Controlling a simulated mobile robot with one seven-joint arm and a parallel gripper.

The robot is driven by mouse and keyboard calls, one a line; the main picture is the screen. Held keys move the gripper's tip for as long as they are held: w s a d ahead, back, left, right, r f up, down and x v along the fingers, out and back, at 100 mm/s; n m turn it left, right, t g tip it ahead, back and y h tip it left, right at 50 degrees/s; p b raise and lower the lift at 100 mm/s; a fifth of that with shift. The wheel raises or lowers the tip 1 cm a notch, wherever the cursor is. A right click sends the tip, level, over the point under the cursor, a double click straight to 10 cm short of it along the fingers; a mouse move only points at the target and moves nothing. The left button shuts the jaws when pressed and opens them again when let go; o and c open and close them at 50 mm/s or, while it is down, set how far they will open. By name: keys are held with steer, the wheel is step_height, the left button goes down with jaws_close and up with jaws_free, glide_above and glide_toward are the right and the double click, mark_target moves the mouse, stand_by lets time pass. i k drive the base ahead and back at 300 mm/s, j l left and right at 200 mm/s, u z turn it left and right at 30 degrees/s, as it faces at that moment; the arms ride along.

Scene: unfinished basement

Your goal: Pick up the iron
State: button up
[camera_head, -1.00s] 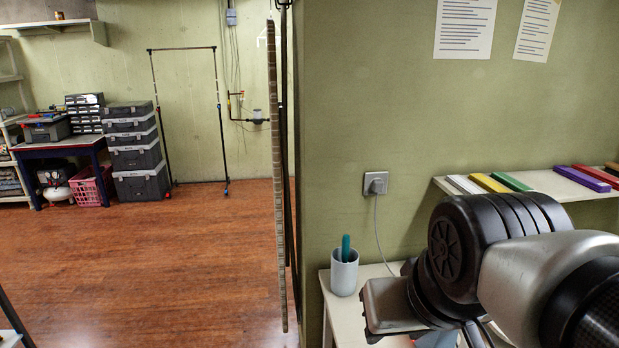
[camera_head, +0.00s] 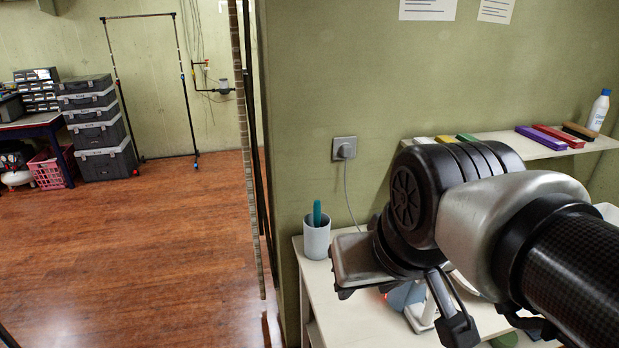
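My gripper (camera_head: 490,328) hangs under my wrist over the white table at the lower right. Its black fingers look spread apart, with nothing seen between them; the right one is partly hidden by my arm. No whole iron is in clear view. A blue-grey and white item (camera_head: 403,298) lies on the table just left of the gripper, mostly hidden behind my wrist and a finger. It may be the iron, but I cannot tell.
The white table (camera_head: 345,312) stands against the green wall. A grey cup (camera_head: 316,240) with a teal item stands at its back left, near a plugged-in socket (camera_head: 344,148). A shelf (camera_head: 540,149) holds coloured boxes and a white bottle (camera_head: 598,110). The wooden floor at left is clear.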

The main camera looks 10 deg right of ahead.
mark_target(409, 299)
steer(key=k+l+z, duration=0.15)
steer(key=z, duration=0.3)
steer(key=k+l+z, duration=0.15)
steer(key=z, duration=0.3)
steer(key=k+l+z, duration=0.1)
steer(key=l+z, duration=0.35)
steer(key=i+l+u, duration=0.15)
steer(key=i+u, duration=0.15)
steer(key=u, duration=0.2)
steer(key=i+l+u, duration=0.2)
steer(key=u, duration=0.3)
steer(key=i+l+u, duration=0.2)
steer(key=l+u, duration=0.15)
steer(key=u, duration=0.15)
steer(key=i+l, duration=0.1)
steer(key=i, duration=0.2)
